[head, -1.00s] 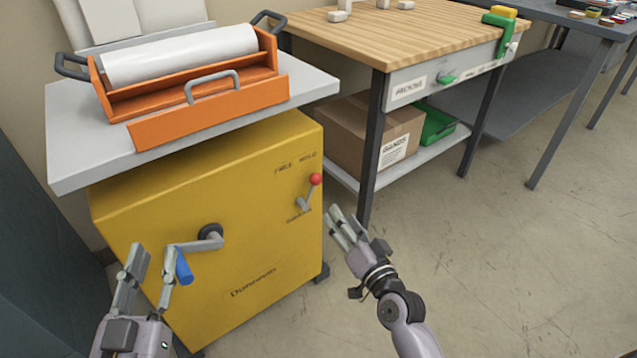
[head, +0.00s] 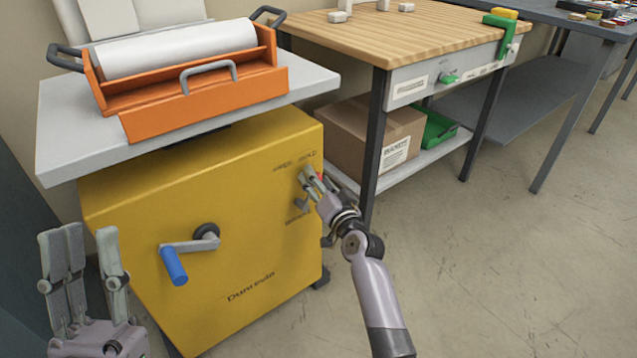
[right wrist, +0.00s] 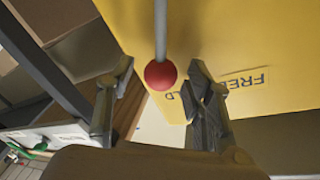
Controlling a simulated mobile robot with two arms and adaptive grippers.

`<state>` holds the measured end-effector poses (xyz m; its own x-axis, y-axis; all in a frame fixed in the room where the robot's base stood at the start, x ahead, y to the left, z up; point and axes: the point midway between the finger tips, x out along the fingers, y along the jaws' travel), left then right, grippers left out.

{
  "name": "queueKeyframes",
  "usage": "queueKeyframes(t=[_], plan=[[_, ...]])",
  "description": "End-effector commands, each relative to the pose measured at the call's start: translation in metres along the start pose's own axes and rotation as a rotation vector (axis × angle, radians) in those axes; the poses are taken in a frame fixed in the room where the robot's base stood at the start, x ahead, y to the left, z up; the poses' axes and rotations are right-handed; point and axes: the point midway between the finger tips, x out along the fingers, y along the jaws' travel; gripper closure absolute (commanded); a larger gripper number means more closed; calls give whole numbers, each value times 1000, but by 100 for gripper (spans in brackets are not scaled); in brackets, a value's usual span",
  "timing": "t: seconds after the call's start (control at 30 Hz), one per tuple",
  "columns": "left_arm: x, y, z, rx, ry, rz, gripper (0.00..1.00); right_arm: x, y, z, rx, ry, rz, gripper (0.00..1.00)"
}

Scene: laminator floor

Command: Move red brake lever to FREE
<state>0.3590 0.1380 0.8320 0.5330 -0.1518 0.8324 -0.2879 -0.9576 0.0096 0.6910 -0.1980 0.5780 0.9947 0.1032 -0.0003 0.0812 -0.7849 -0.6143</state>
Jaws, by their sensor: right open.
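The red brake lever has a round red knob on a thin grey rod. In the right wrist view the red knob (right wrist: 160,75) sits between the two fingers, with no clear contact. The FREE label (right wrist: 247,83) lies to its right; a partly hidden label ending in "LD" is beside the knob. In the head view my right gripper (head: 312,182) is open at the lever and hides most of it; a bit of red knob (head: 319,175) shows. My left gripper (head: 84,245) is open and empty at lower left, apart from the cabinet's crank.
The yellow cabinet (head: 215,260) carries the lever and a crank with a blue handle (head: 173,266). An orange tray with a white roll (head: 180,50) sits on top. A wooden workbench (head: 400,35) stands to the right. Floor at right is clear.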

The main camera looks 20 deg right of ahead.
Motion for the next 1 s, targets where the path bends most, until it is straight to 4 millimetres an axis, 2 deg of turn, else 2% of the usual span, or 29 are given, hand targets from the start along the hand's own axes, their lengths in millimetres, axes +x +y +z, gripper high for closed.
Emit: queueKeyframes(t=[0.23, 0.9, 1.0], plan=[[0, 0, -1, 0, 3, 0, 70, 0, 0, 0, 0, 0, 0, 53], [0, 0, 0, 0, 1, 0, 70, 0, 0, 0, 0, 0, 1, 98], [0, 0, 0, 0, 1, 0, 70, 0, 0, 0, -1, 0, 1, 100]])
